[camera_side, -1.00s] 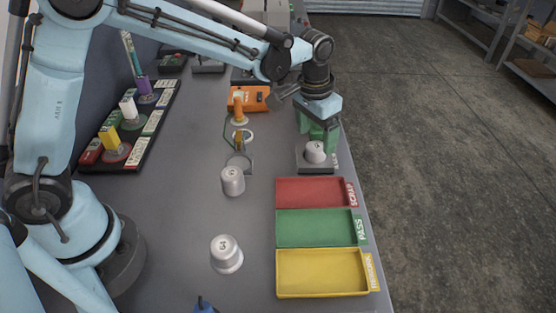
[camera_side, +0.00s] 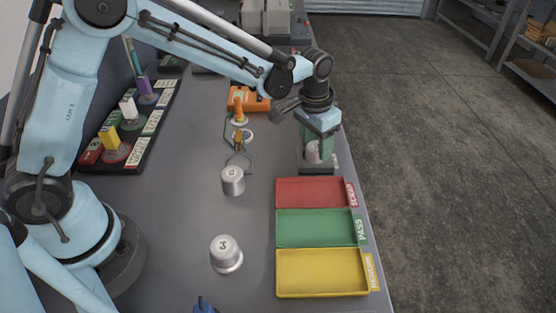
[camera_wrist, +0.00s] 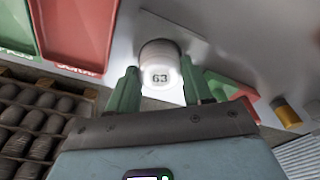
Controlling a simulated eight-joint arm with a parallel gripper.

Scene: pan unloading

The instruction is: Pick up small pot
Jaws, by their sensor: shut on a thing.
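A small pale pot (camera_side: 312,152) stands on a dark square stand (camera_side: 317,169) beyond the red tray. In the wrist view the pot (camera_wrist: 160,62) shows a label reading 63. My gripper (camera_side: 318,146) is down around this pot, its green fingers on either side. In the wrist view the gripper (camera_wrist: 160,80) has a finger at each side of the pot, shut on it. The pot looks upright and still at the stand; lift cannot be told. Two more silver pots stand on the table, one near the middle (camera_side: 233,182) and one nearer the front (camera_side: 226,255).
Red (camera_side: 312,192), green (camera_side: 315,228) and yellow (camera_side: 322,273) trays line the table's right edge. An orange device (camera_side: 248,98) and a ring-shaped fixture (camera_side: 238,160) stand left of my gripper. A dark rack (camera_side: 130,125) with coloured parts lies at the left.

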